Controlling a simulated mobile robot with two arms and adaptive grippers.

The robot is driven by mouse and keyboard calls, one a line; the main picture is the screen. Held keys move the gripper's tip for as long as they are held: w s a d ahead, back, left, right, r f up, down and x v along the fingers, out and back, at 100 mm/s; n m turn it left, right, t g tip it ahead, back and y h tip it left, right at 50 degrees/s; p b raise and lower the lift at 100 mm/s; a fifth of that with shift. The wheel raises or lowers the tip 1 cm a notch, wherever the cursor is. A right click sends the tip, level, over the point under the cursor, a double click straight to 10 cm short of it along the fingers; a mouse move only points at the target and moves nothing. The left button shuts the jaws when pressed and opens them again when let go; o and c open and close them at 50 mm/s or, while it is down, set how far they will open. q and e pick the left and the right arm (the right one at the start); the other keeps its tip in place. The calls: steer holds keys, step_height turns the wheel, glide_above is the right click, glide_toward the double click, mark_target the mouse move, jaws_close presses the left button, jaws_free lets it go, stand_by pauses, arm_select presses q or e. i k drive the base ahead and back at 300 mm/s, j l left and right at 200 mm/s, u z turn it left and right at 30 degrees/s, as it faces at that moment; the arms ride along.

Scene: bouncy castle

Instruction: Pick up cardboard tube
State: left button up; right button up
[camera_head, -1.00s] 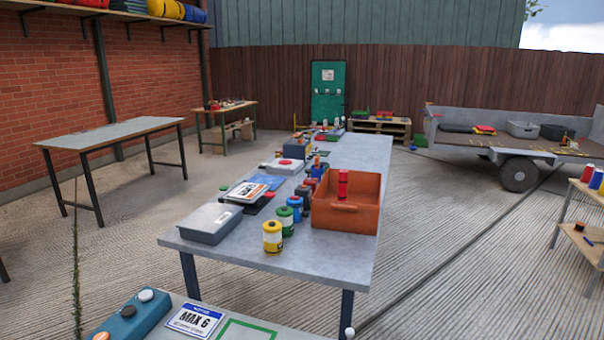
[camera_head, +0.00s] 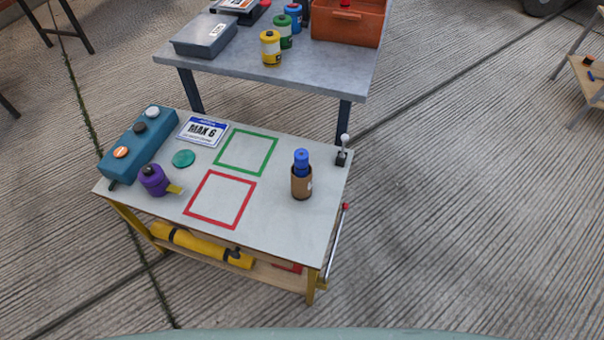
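A brown cardboard tube (camera_head: 301,184) stands upright on the right part of the small near table (camera_head: 268,222). A blue cylindrical object (camera_head: 301,161) sticks up out of its top. The tube is to the right of the green and red square outlines. Neither of my grippers is in view.
The near table also holds a teal button box (camera_head: 138,143), a MAX 6 card (camera_head: 202,131), a purple canister (camera_head: 154,180), a green disc (camera_head: 183,158) and a small lever (camera_head: 343,150). A larger grey table (camera_head: 225,76) stands behind.

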mark_target(301, 187)
steer(key=k+l, duration=0.7)
steer(key=l, duration=0.25)
steer(key=u, duration=0.05)
